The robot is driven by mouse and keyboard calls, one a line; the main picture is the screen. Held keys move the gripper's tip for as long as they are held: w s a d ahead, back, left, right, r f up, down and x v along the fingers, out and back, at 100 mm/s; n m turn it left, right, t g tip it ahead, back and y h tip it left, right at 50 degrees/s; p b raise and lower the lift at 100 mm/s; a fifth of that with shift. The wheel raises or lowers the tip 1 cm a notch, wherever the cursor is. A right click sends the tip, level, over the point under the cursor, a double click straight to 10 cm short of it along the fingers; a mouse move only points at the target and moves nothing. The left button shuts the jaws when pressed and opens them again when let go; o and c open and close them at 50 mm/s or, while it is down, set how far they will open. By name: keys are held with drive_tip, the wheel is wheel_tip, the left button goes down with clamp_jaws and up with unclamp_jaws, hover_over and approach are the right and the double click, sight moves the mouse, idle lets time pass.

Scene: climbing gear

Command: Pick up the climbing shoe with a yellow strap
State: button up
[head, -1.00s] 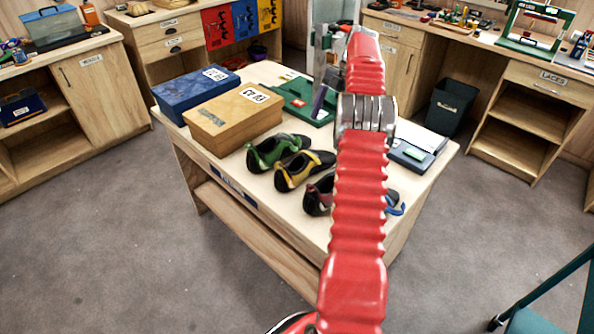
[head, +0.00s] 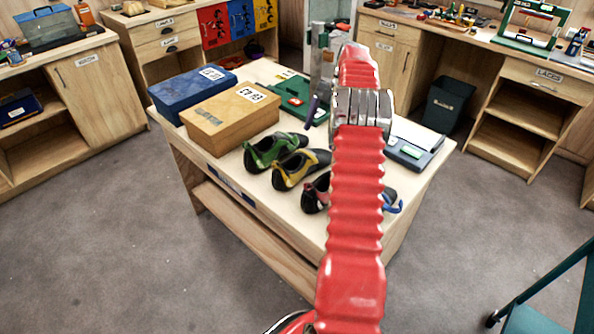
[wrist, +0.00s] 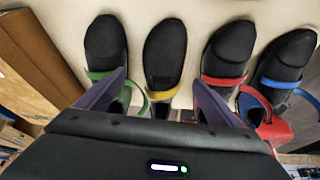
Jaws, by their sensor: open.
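The climbing shoe with a yellow strap (head: 291,172) stands on the wooden table, second in a row of shoes. In the wrist view the yellow-strap shoe (wrist: 164,52) lies with its black toe away from me. My gripper (wrist: 160,80) is open, with one purple finger on each side of this shoe. Nothing is held between the fingers. In the head view only a purple finger shows clearly behind my red arm.
A green-strap shoe (wrist: 106,50) stands close on the left and a red-strap shoe (wrist: 229,50) on the right. A blue-strap shoe (wrist: 288,60) is farther right. Tan (head: 228,122) and blue (head: 192,92) boxes stand left; a scale-like device (head: 412,150) lies right.

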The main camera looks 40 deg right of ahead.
sight(313, 152)
drive_tip(key=shift+x, duration=1.95)
drive_tip(key=shift+a+x, duration=0.2)
drive_tip(key=shift+x, duration=2.4)
drive_tip(key=shift+s+r, duration=0.1)
drive_tip(key=shift+s, duration=0.1)
drive_tip(key=c, duration=1.3)
